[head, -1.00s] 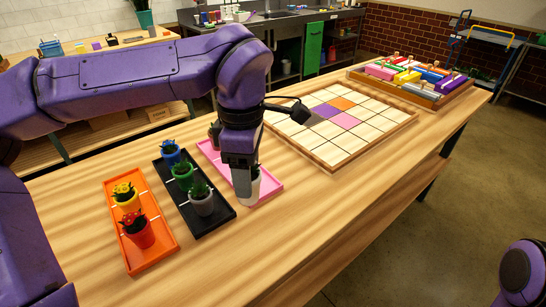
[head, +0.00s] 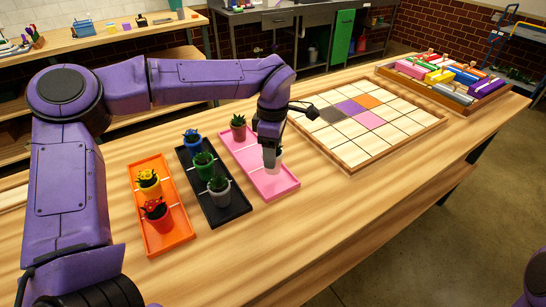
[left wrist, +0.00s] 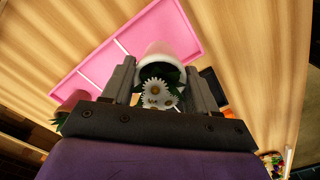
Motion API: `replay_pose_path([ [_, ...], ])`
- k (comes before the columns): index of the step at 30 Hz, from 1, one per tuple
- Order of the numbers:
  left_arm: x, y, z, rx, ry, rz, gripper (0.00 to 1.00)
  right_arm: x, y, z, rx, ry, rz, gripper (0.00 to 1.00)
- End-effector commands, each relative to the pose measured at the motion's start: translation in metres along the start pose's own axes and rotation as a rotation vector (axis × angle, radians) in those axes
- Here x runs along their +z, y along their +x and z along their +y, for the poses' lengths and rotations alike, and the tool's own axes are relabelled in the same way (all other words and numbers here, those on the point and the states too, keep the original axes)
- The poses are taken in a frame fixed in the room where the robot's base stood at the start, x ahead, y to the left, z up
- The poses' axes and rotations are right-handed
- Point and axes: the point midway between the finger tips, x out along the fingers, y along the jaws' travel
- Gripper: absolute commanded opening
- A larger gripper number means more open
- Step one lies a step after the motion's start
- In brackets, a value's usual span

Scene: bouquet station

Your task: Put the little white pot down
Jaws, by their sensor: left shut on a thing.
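The little white pot (head: 278,157) is between the fingers of my left gripper (head: 270,162), which is shut on it. My right gripper is out of view.
A brown pot (head: 238,132) stands at the pink tray's back end. The black tray (head: 229,213) holds blue, green and grey pots. The orange tray (head: 168,241) holds yellow and red pots. A tiled board (head: 400,135) and a crate of coloured blocks (head: 445,80) lie to the right.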

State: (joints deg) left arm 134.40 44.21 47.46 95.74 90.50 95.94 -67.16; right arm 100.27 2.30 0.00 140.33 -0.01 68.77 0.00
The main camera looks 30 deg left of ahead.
Motion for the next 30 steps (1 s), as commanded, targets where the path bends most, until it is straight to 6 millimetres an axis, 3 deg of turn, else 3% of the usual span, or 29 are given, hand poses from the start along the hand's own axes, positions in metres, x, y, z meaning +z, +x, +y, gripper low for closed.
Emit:
replay_pose_path([
  [3, -0.003, 0.012, 0.011, -0.002, -0.002, 0.001, 0.13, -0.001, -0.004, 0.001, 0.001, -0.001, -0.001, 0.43],
  [8, -0.002, 0.038, 0.009, 0.0, 0.001, -0.001, 0.13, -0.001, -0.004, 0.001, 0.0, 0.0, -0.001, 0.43],
  [20, -0.002, 0.045, 0.009, 0.0, -0.001, -0.002, 0.13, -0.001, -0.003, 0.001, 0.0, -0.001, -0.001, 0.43],
  [21, -0.002, 0.045, 0.009, 0.0, -0.001, -0.002, 0.71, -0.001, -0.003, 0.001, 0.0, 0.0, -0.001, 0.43],
  [22, -0.002, 0.044, 0.008, 0.0, -0.001, -0.002, 0.81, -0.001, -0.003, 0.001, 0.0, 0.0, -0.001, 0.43],
  [30, -0.002, 0.044, 0.008, 0.0, -0.001, -0.002, 0.84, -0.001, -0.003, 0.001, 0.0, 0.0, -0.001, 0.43],
])
